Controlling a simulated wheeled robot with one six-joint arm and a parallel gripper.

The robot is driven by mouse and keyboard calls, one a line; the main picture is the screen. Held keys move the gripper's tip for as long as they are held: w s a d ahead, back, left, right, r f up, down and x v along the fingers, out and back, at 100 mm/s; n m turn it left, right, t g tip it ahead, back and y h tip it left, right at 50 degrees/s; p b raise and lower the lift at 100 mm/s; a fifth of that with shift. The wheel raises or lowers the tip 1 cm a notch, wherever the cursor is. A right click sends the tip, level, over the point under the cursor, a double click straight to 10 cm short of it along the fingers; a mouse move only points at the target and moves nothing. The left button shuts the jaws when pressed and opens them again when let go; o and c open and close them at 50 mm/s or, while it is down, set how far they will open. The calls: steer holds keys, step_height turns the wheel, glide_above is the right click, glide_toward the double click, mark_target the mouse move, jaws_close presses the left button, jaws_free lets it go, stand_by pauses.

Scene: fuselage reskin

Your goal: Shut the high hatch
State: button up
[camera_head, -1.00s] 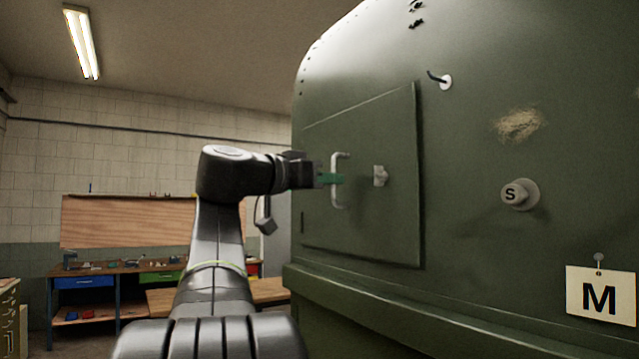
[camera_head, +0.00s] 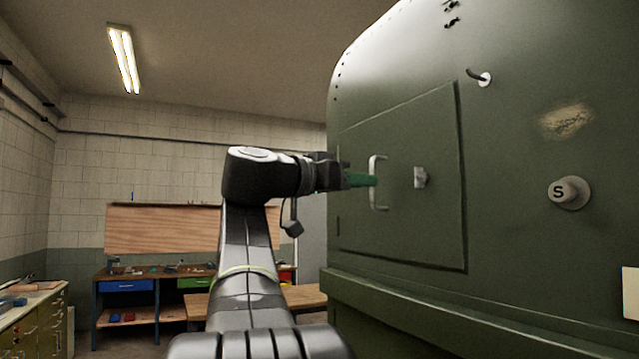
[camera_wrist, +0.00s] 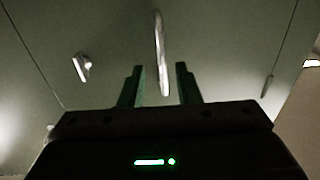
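The hatch (camera_head: 428,225) is a green panel high on the side of the green fuselage. It looks flush or nearly so; I cannot tell whether a small gap remains. It carries a pale upright bar handle (camera_head: 384,197) and a small grey latch (camera_head: 420,177). In the wrist view, the handle (camera_wrist: 158,35) stands between the two green fingertips of my gripper (camera_wrist: 159,75), with space on both sides. The latch (camera_wrist: 82,67) shows to its left there. My gripper is open around the handle's line, and I see no finger touching it.
A hook (camera_head: 484,78) and a round knob marked S (camera_head: 569,193) stick out of the fuselage right of the hatch. A ledge (camera_head: 420,312) runs below. A workbench (camera_head: 155,275) and a wooden table (camera_head: 305,297) stand behind my arm.

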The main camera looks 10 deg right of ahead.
steer(key=b+v, duration=0.2)
steer(key=v, duration=0.9)
steer(key=shift+w+d, duration=0.1)
steer(key=p+x, duration=0.3)
steer(key=x, duration=1)
stand_by(0.3)
steer(key=shift+d, duration=0.15)
